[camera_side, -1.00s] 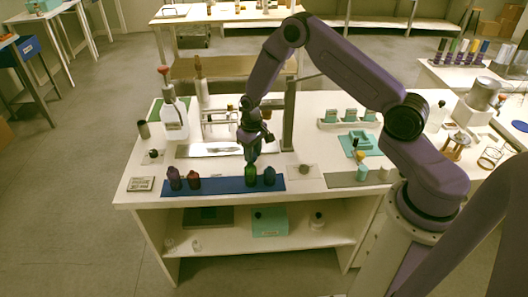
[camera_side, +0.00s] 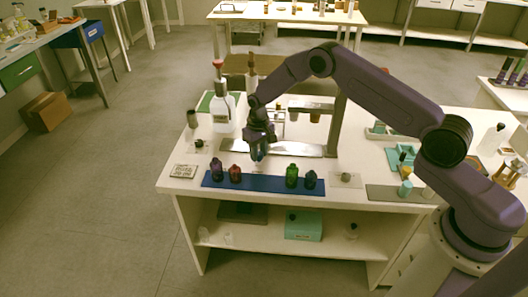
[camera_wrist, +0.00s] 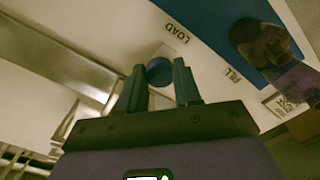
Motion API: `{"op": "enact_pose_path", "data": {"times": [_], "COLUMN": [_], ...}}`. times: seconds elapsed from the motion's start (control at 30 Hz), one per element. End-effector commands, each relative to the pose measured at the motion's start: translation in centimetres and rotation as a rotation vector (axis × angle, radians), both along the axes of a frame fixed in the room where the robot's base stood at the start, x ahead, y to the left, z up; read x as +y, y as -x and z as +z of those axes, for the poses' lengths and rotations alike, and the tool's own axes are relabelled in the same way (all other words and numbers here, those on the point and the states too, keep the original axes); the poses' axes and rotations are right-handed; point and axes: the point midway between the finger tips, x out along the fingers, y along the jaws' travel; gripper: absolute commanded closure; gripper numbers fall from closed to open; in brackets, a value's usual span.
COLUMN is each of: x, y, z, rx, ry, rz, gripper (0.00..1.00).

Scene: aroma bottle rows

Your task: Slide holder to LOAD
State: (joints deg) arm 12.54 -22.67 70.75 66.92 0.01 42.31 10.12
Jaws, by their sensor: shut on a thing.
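My gripper (camera_side: 259,156) is low at the front edge of a metal base plate (camera_side: 232,146), behind the gap between the red and green bottles. In the wrist view my gripper (camera_wrist: 160,84) is shut on a round blue knob (camera_wrist: 159,68) between its fingertips. The knob seems to be the holder's handle; the rest of the holder cannot be made out. The LOAD label (camera_wrist: 176,30) is just beyond the knob, toward the upper right. The FILL label (camera_wrist: 232,74) lies farther right and lower.
A blue mat (camera_side: 263,184) in front carries a purple bottle (camera_side: 216,168), a red bottle (camera_side: 235,173), a green bottle (camera_side: 292,176) and a dark blue bottle (camera_side: 310,180). A post (camera_side: 338,122) stands behind right. A white spray bottle (camera_side: 222,112) stands behind left.

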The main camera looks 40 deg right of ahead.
Motion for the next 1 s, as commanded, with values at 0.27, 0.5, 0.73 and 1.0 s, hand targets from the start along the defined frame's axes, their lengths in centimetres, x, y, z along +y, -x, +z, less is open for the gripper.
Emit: {"op": "enact_pose_path", "data": {"times": [0.27,0.5,0.73,1.0], "x": [0.2,0.1,0.1,0.1], "y": [-0.1,-0.1,-0.1,-0.1], "z": [0.1,0.0,0.1,2.7], "rx": [-0.001,-0.001,0.000,-0.003], "ry": [0.000,0.000,0.000,0.000], "rz": [0.002,0.001,0.000,0.000], "gripper": [1.00,0.41,0.41,0.41]}}
